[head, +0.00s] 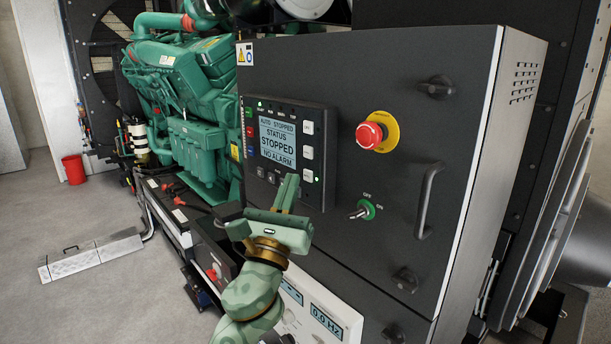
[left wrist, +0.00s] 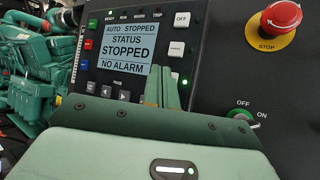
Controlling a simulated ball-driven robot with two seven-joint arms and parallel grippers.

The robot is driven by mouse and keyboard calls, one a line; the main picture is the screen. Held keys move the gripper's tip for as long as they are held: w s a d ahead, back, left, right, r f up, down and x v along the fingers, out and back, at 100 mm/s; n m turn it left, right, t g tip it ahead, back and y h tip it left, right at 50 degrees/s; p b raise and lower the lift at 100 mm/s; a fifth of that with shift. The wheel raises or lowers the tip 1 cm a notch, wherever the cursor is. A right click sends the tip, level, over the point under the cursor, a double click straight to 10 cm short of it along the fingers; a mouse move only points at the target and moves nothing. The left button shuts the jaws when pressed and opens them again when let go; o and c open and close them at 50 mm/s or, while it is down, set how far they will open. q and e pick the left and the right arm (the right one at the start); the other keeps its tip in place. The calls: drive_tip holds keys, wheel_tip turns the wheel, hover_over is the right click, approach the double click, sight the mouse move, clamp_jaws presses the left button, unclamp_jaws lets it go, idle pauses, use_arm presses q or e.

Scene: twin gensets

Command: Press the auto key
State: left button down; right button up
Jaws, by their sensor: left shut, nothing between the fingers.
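The control panel (head: 270,145) is a dark unit on the black cabinet door; its screen (head: 278,142) reads "AUTO STOPPED", "STATUS STOPPED", "NO ALARM". White keys run down its right side. The lowest of these (head: 308,175), seemingly the auto key, has a lit green lamp beside it; its label is unreadable. My left gripper (head: 290,181) is shut and empty, its fingertips just left of that key. In the left wrist view the fingertips (left wrist: 163,77) overlap the panel's lower right and partly hide the key. I cannot tell whether they touch. My right gripper is out of view.
A red emergency stop (head: 370,135) on a yellow plate sits right of the panel, above a green-ringed OFF/ON key switch (head: 362,209). A door handle (head: 428,200) sticks out further right. The green engine (head: 185,100) stands behind at left. Floor is open at far left.

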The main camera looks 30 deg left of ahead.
use_arm(q)
drive_tip(key=s, duration=0.1)
drive_tip(key=s+a, duration=0.1)
drive_tip(key=s, duration=0.1)
drive_tip(key=s+a+p, duration=0.1)
drive_tip(key=s, duration=0.1)
drive_tip(key=shift+s+a, duration=0.1)
drive_tip(key=shift+s, duration=0.15)
idle(0.7)
